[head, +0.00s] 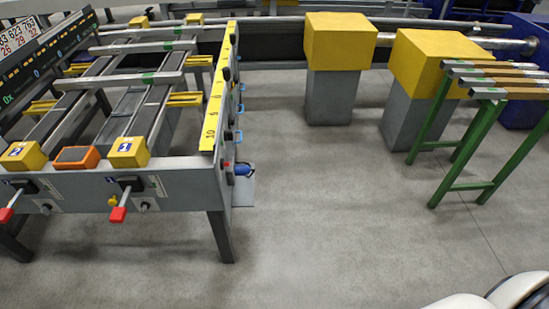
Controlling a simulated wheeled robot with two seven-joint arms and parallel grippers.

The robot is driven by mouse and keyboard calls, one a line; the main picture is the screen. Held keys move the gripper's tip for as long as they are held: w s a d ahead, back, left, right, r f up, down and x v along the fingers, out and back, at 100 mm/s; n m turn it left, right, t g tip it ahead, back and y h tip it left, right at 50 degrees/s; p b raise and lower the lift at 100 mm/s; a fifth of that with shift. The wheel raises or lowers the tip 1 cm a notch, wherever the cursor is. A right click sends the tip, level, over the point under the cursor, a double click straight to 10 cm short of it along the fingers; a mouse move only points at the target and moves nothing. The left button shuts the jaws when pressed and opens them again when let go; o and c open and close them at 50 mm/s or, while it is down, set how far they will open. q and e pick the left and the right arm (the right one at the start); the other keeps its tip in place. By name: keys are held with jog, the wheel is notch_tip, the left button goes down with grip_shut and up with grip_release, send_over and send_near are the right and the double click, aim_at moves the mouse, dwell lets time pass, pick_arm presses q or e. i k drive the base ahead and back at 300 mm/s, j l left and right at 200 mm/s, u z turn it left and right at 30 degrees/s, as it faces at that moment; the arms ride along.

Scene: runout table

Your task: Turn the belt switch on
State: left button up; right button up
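The runout table (190,178) stands at the left, with a grey front panel. Two rotary switches with red handles are on this panel. One red-handled switch (118,214) sits below the yellow block marked 1 (128,152). The other red-handled switch (6,214) is at the left picture edge, below the yellow block marked 2 (22,156). Both handles point down and slightly left. I cannot tell from the picture which is the belt switch or its on or off state. Neither of my grippers is in view.
An orange box (76,157) sits between the numbered blocks. A yellow scale strip (213,115) runs along the table's right edge. Two yellow-topped grey pedestals (335,95) (402,115) and a green-legged rack (465,150) stand at right. The grey floor in front is clear.

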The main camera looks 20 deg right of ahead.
aim_at(222, 164)
jog(key=l, duration=0.3)
jog(key=u, duration=0.8)
jog(key=i+l+u, duration=0.15)
jog(key=l+u, duration=0.8)
jog(key=l, duration=0.3)
jog(key=l+u, duration=0.5)
jog(key=l, duration=0.15)
jog(key=k, duration=0.05)
